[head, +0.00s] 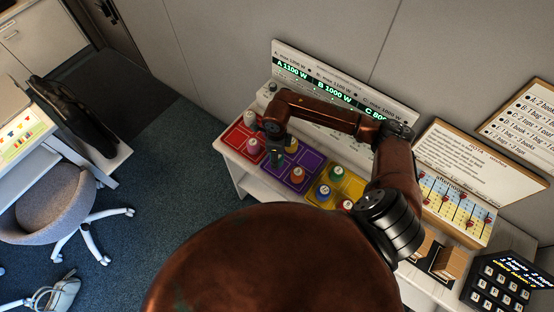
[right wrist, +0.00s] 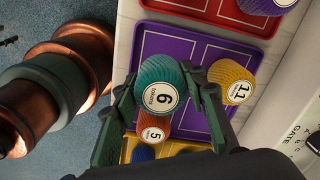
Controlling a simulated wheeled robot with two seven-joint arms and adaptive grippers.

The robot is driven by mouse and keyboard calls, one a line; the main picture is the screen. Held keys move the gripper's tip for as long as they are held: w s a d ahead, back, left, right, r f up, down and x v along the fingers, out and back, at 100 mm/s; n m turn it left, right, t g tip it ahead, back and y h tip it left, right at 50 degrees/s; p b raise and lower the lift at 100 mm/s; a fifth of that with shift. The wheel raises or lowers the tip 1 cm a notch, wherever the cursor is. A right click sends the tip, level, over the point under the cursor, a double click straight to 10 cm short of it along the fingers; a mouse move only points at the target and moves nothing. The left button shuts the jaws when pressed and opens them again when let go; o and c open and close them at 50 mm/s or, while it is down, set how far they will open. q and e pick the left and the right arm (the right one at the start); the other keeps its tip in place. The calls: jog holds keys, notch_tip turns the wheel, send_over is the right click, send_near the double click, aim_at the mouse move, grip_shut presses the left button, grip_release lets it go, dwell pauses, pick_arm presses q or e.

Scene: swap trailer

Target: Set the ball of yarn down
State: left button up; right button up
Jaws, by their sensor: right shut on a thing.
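A teal ball of yarn (right wrist: 158,84) with a round label reading 6 sits between the fingers of my right gripper (right wrist: 163,92) in the right wrist view. The fingers are shut on it from both sides. In the head view my right gripper (head: 276,151) points down at the left part of the purple tray (head: 311,163). I cannot tell whether the ball touches the tray. A yellow ball (right wrist: 232,82) labelled 11 and an orange ball (right wrist: 153,130) labelled 5 are close to it on the purple tray. My left gripper is not in view.
A red tray (head: 233,138) with a pink ball (head: 253,146) lies left of the purple one. A yellow tray (head: 352,189) with several balls lies right. A display board (head: 340,82) stands behind the trays. Wooden blocks (head: 450,262) and a keypad (head: 497,283) are at right.

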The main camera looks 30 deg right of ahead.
jog(key=shift+w+d+f, duration=0.2)
jog(key=shift+w+f, duration=0.05)
jog(key=shift+f, duration=0.15)
notch_tip(320, 180, down, 3)
jog(key=shift+p, duration=0.45)
jog(key=shift+f, duration=0.15)
jog(key=shift+w+f, duration=0.1)
jog(key=o, duration=1.2)
jog(key=shift+c, duration=0.2)
jog(key=shift+r, duration=0.2)
notch_tip(320, 180, up, 12)
jog(key=shift+f+b, duration=0.1)
jog(key=shift+b, duration=0.65)
